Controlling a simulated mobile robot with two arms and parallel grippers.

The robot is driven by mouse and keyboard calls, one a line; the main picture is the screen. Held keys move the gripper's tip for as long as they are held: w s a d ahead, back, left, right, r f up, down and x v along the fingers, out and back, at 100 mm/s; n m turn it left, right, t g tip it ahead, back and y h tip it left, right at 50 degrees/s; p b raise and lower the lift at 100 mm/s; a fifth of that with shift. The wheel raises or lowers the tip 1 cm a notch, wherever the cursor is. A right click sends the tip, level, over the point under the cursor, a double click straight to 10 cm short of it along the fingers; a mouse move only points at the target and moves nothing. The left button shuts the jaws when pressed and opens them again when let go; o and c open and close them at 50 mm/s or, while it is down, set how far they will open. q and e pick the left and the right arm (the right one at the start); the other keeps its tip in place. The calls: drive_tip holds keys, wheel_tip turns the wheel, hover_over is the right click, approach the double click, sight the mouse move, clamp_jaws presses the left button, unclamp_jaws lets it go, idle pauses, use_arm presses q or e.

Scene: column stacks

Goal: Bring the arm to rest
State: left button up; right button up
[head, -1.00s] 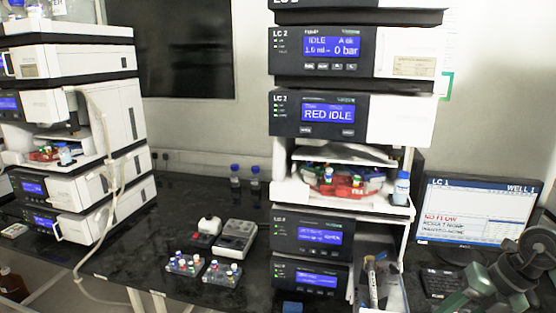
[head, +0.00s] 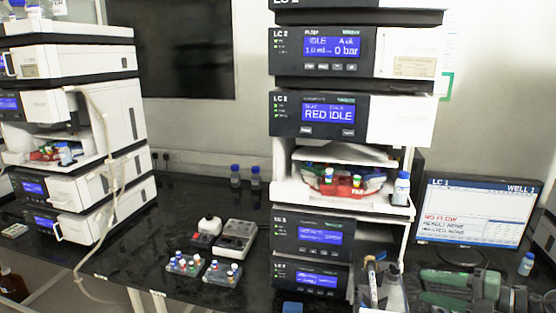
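My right gripper (head: 446,290), with green and dark grey parts, is low at the bottom right, in front of the monitor (head: 475,215). It lies roughly level and points left, beside the holder with tools (head: 378,280). I see nothing clearly held in it, and whether its fingers are apart is not clear. My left gripper is not in view.
The LC 2 stack (head: 320,115) stands in the middle, with a red tray and bottle on its shelf. Another stack (head: 70,60) is at left. Vial racks (head: 222,273) and a small device (head: 236,238) sit on the black bench. A blue-capped bottle (head: 527,263) stands at right.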

drive_tip(key=w+d+r+m+t+h, duration=0.5)
drive_tip(key=w+d+r+m+t, duration=0.2)
drive_tip(key=d+r+m+t, duration=0.25)
drive_tip(key=d+f+m+g+h, duration=0.2)
drive_tip(key=d+f+m+h, duration=0.2)
drive_tip(key=d+m+h, duration=0.8)
drive_tip(key=s+a+f+g+y, duration=0.1)
drive_tip(key=s+f+g, duration=0.15)
drive_tip(key=f, duration=1.25)
drive_tip(key=s+a+f+g+y, duration=0.15)
drive_tip(key=s+f, duration=0.25)
drive_tip(key=f, duration=1.2)
drive_tip(key=s+a+f+m+g, duration=0.1)
drive_tip(key=s+a+f+g, duration=0.3)
drive_tip(key=s+f, duration=0.65)
drive_tip(key=s+a+f+m+g, duration=0.1)
drive_tip(key=s+a+f+g, duration=0.1)
drive_tip(key=s+a+f, duration=0.8)
drive_tip(key=s+a+f+g+y, duration=0.1)
drive_tip(key=s+a+f+g, duration=0.1)
drive_tip(key=s+a+f, duration=0.3)
drive_tip(key=s+a+f+g+y, duration=0.1)
drive_tip(key=s+a+f, duration=0.5)
drive_tip(key=s, duration=0.8)
drive_tip(key=s+a+f+g+y+b, duration=0.1)
drive_tip(key=s+a+f+g, duration=0.2)
drive_tip(key=s, duration=0.7)
drive_tip(key=shift+s+a+f+m, duration=0.15)
drive_tip(key=shift+a+f+m, duration=0.3)
drive_tip(key=shift+a+f, duration=1.2)
